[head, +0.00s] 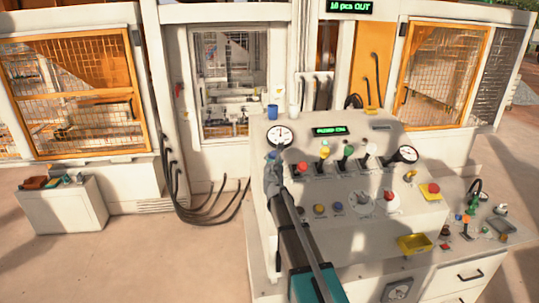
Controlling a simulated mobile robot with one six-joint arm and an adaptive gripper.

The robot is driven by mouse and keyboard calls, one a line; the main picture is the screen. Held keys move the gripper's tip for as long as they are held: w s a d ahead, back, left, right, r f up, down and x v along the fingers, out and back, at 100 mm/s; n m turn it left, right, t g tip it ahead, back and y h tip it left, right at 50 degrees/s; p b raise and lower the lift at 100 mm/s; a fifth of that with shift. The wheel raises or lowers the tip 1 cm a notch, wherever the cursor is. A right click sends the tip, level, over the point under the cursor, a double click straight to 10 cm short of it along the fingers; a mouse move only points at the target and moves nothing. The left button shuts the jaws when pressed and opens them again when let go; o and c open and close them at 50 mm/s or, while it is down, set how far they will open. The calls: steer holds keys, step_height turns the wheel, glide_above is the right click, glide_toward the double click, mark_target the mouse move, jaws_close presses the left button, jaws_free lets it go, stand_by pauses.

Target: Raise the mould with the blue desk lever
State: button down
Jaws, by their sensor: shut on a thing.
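The control desk (345,245) stands in the middle right of the head view. My gripper (271,166) is at the desk's upper left, at the left end of the lever row. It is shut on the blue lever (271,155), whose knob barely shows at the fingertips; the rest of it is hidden. The press window (230,85) behind the desk shows machinery, but I cannot make out the mould or its height.
Beside my gripper stand levers with red (302,167), yellow (324,152), green (348,150) and white (371,149) knobs. A round gauge (281,136) is just behind it. A yellow tray (414,243) lies at the desk's front right.

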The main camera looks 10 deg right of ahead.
steer(key=shift+c, duration=0.6)
jaws_free()
steer(key=s+a, duration=0.2)
steer(key=s, duration=0.9)
steer(key=shift+s, duration=0.35)
